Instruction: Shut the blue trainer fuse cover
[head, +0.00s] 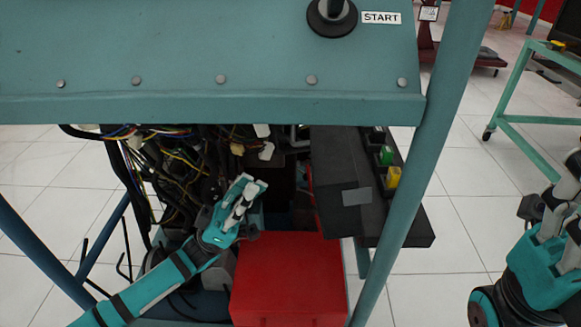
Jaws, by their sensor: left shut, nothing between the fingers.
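The blue trainer (200,60) fills the upper middle, with a panel and slanted legs. Under its panel on the right is a black fuse box (415,222), partly behind a leg. Green (386,155) and yellow (393,178) parts show uncovered in it. A black piece with a grey patch, which looks like the fuse cover (335,165), stands beside them on the left; its hinge is not clear. My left gripper (246,196) is shut and empty, left of the cover and apart from it. My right gripper (566,195) is at the right edge, partly cut off, far from the box.
A red box (288,285) sits low between my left gripper and the fuse box. Loose wires (175,165) hang left of the gripper. The trainer's right leg (425,150) crosses before the fuse box. Tiled floor (455,240) is clear between that leg and my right arm.

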